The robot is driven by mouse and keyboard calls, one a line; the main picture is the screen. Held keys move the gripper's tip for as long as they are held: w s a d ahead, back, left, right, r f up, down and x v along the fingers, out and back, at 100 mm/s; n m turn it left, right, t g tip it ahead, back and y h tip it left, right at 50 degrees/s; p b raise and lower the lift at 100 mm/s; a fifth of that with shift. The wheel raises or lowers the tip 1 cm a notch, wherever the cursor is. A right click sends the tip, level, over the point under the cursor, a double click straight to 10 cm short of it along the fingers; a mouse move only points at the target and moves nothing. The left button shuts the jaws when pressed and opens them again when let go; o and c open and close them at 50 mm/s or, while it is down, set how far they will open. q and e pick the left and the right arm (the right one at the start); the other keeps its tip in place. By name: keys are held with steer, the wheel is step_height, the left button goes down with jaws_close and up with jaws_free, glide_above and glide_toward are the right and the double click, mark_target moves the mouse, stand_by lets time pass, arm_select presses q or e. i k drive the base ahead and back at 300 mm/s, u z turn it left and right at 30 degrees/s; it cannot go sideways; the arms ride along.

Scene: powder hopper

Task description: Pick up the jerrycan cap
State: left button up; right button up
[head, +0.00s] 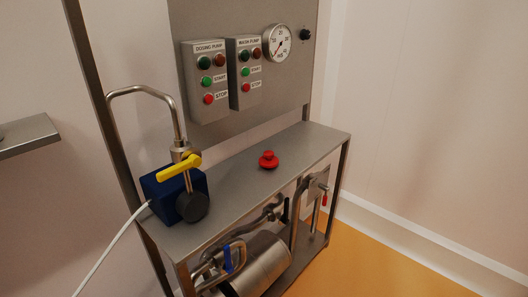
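Neither of my grippers shows in the head view. No jerrycan can be clearly made out.
A blue block with a black disc (193,207) and yellow lever (180,167) stands at the bench's left end. A bent steel pipe (145,90) rises behind it. Control boxes (206,75) hang behind. Pipes and a steel cylinder (258,265) sit below. Bench around the cap is clear.

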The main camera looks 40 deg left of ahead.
mark_target(268, 161)
steer(key=u, duration=0.5)
steer(key=i, duration=0.85)
steer(key=u, duration=0.75)
